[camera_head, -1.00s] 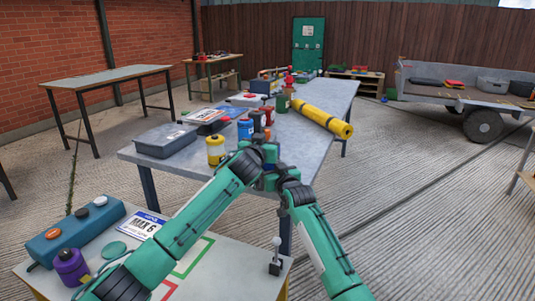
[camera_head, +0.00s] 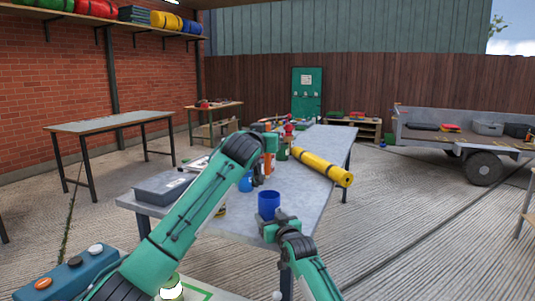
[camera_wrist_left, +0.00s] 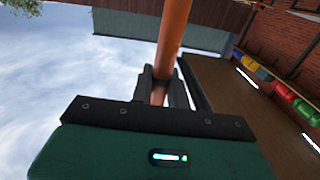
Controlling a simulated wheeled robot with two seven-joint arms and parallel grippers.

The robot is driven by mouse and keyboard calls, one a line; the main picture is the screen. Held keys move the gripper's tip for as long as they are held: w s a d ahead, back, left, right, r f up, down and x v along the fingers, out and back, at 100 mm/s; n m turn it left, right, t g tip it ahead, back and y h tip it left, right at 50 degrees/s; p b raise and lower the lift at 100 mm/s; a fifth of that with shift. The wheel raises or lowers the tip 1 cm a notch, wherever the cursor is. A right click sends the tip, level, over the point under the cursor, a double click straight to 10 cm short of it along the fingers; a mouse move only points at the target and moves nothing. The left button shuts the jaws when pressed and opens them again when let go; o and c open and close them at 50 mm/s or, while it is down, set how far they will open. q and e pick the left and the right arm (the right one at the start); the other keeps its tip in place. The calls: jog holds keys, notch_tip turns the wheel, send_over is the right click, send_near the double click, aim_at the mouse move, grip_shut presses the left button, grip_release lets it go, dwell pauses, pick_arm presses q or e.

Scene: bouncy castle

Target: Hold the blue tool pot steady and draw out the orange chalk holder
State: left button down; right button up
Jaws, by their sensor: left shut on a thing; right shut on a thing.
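The blue tool pot (camera_head: 268,203) stands upright near the front right corner of the grey table. My right gripper (camera_head: 274,222) is shut on the pot's lower side, from the front. My left gripper (camera_head: 266,140) is above the pot, shut on the orange chalk holder (camera_head: 269,161). The holder hangs upright, and its lower end appears clear of the pot's rim. In the left wrist view, the holder (camera_wrist_left: 173,38) runs between the two closed fingers (camera_wrist_left: 160,86). The pot's inside is mostly hidden.
A yellow roll (camera_head: 322,167) lies along the table's right edge. A grey case (camera_head: 168,187) sits at the table's left. Several small pots and cans stand behind my left arm, partly hidden.

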dwell(0.3)
jog(key=o, duration=1.3)
jog(key=shift+c, duration=0.2)
